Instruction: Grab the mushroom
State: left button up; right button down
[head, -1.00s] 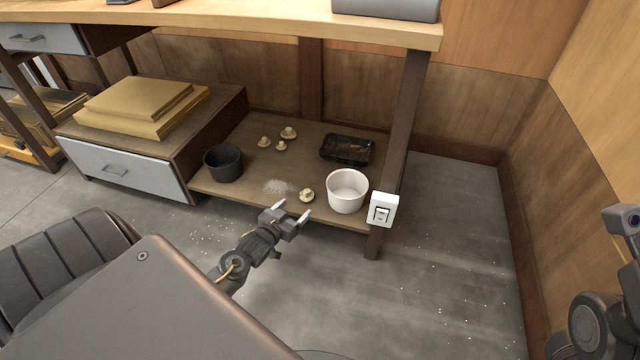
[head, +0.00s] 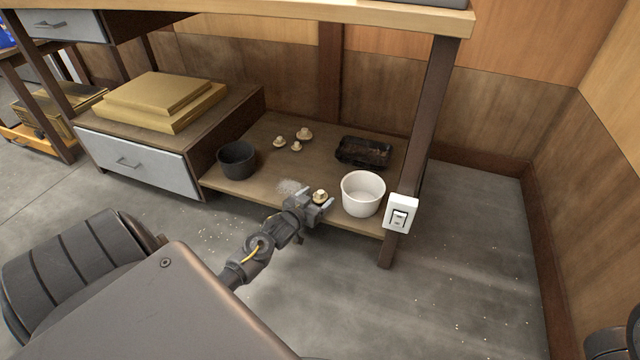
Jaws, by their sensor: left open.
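A small pale mushroom (head: 320,196) sits near the front edge of the low wooden shelf, just left of a white bowl. My left gripper (head: 318,199) is open at that mushroom, with one finger on each side of it in the picture; I cannot tell whether the fingers touch it. Several other mushrooms stand farther back on the shelf, among them a larger one (head: 304,134) and a smaller one (head: 279,141). A black tray (head: 364,152) lies at the back right of the shelf. My right gripper is not in view.
The white bowl (head: 362,194) stands close to the right of my left gripper. A dark pot (head: 237,160) is at the shelf's left. A table leg (head: 425,140) with a white switch (head: 400,213) bounds the right side. The tabletop (head: 330,12) hangs over the shelf.

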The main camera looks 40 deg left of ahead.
aim_at(318, 196)
pick_arm(q)
jog(key=b+x, duration=0.1)
jog(key=x, duration=0.1)
jog(key=b+x, duration=0.1)
jog(key=shift+w+f+b, duration=0.3)
jog(key=shift+f+b, duration=0.05)
jog(key=shift+w+r, duration=0.1)
jog(key=shift+w, duration=0.25)
jog(key=shift+a, duration=0.1)
jog(key=c, duration=0.8)
